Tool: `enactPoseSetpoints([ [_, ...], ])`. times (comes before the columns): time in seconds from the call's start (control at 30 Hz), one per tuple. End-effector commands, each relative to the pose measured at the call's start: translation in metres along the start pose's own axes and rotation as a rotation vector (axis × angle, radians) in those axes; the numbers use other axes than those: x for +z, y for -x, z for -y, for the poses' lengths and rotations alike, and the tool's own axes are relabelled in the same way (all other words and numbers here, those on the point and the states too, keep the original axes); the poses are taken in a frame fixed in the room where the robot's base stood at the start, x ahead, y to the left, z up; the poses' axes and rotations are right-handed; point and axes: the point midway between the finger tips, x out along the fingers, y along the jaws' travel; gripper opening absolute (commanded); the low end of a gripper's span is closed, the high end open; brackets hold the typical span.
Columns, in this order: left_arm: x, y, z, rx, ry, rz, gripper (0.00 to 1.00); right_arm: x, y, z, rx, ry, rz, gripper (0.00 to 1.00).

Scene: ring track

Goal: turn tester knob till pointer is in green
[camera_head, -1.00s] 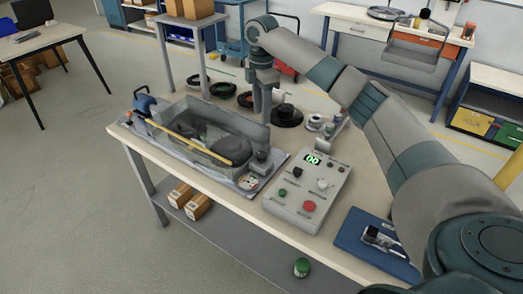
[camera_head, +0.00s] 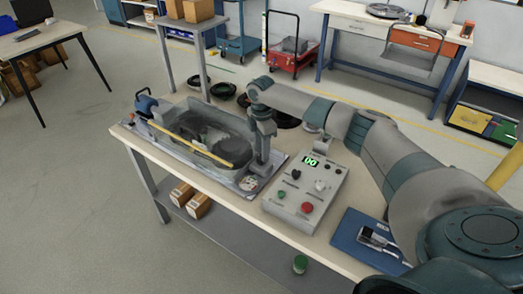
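My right arm reaches in from the right, and its gripper (camera_head: 262,163) points down at the right end of the tester (camera_head: 203,131), a clear-walled tray unit on the bench. A small grey upright part, which may be the knob, stood at this spot; the gripper now hides most of it. I cannot tell whether the fingers touch or grip it. A small round dial (camera_head: 248,183) sits just left of and below the gripper; its pointer and any green zone are too small to read. My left gripper is not in view.
A grey control box (camera_head: 290,205) with a lit green display, a red button and small knobs stands right of the gripper. A blue mat (camera_head: 357,232) lies further right. Dark rings lie behind the tester. A green-lidded jar (camera_head: 300,264) is below the bench edge.

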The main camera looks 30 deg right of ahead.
Motion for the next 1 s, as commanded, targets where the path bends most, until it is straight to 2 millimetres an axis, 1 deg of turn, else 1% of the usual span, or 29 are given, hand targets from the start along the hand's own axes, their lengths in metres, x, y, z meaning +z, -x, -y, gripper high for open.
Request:
enactPoseSetpoints([
  [0.1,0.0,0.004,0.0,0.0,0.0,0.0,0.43,0.0,-0.011,0.001,-0.002,-0.001,0.001,0.39],
  [0.2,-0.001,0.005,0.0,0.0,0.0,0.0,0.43,0.0,-0.017,0.0,-0.001,-0.001,0.0,0.39],
  [0.53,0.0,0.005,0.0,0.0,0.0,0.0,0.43,0.0,-0.02,0.0,0.0,0.0,0.0,0.39],
  [0.57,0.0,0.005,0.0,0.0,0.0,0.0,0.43,0.0,-0.02,0.0,0.0,0.0,0.0,0.36],
  [0.6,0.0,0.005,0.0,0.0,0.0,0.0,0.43,0.0,-0.019,0.0,0.0,0.0,0.0,0.27],
  [0.67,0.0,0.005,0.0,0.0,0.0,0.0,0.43,0.0,-0.019,0.0,0.0,0.0,0.0,0.12],
  [0.7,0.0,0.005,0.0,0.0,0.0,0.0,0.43,0.0,-0.019,0.0,0.0,0.0,0.0,0.08],
  [1.0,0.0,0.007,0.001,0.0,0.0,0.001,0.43,0.0,-0.019,0.0,-0.001,-0.016,0.0,0.08],
])
